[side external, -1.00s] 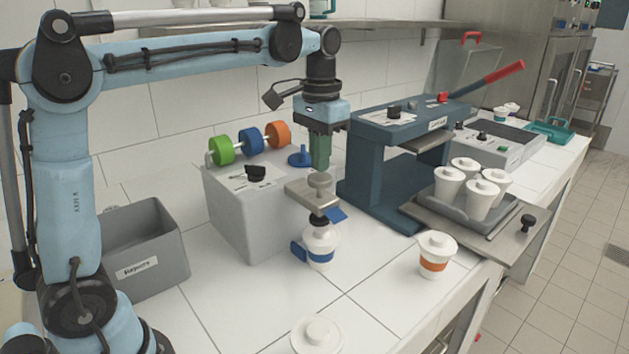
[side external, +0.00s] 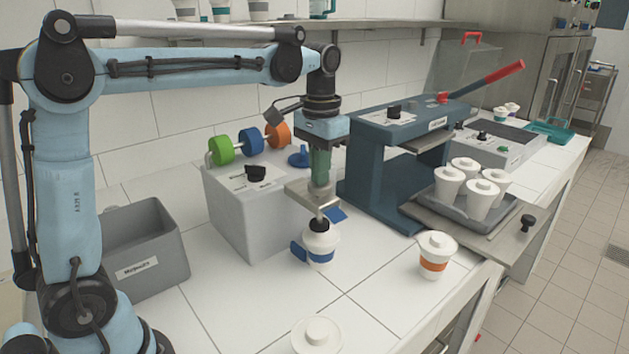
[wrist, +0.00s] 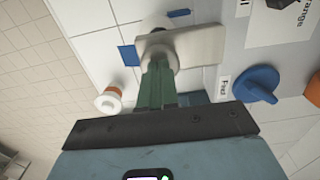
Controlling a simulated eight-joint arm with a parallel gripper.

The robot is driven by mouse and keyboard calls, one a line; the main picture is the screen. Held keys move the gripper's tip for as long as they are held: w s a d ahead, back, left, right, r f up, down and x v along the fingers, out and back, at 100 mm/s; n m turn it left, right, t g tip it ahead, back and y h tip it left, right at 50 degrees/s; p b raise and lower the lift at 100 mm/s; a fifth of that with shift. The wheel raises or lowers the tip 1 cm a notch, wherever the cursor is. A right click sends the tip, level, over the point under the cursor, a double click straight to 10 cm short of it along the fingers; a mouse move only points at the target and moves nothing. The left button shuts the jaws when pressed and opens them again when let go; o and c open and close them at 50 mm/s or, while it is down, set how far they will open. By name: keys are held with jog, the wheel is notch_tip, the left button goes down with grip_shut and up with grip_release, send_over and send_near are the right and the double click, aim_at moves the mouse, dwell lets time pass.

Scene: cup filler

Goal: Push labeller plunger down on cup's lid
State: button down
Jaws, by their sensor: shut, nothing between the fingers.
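The labeller is a grey box (side external: 252,215) with a metal bracket (side external: 300,192) reaching out from its side. My gripper (side external: 319,184) is shut, with its green fingers pointing down onto the plunger at the bracket's end. The plunger knob also shows at the fingertips in the wrist view (wrist: 160,52), beside the pale bracket (wrist: 200,46). The black plunger pad (side external: 319,225) hangs below the bracket on a short visible shaft and appears to touch the lid of the blue-banded cup (side external: 320,246). The cup stands upright between blue guides. Fingertip contact is partly hidden.
An orange-banded cup (side external: 436,255) stands to the right and a white-lidded cup (side external: 316,336) at the front. A dark blue press (side external: 385,170) is close on the right, with a tray of white cups. A grey bin (side external: 150,255) stands left.

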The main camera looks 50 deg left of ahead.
jog(key=shift+f, duration=0.25)
jog(key=shift+r, duration=3.65)
jog(key=s+d+f+t, duration=0.3)
jog(key=s+f+t, duration=0.4)
jog(key=s+f, duration=0.5)
jog(key=shift+f, duration=0.45)
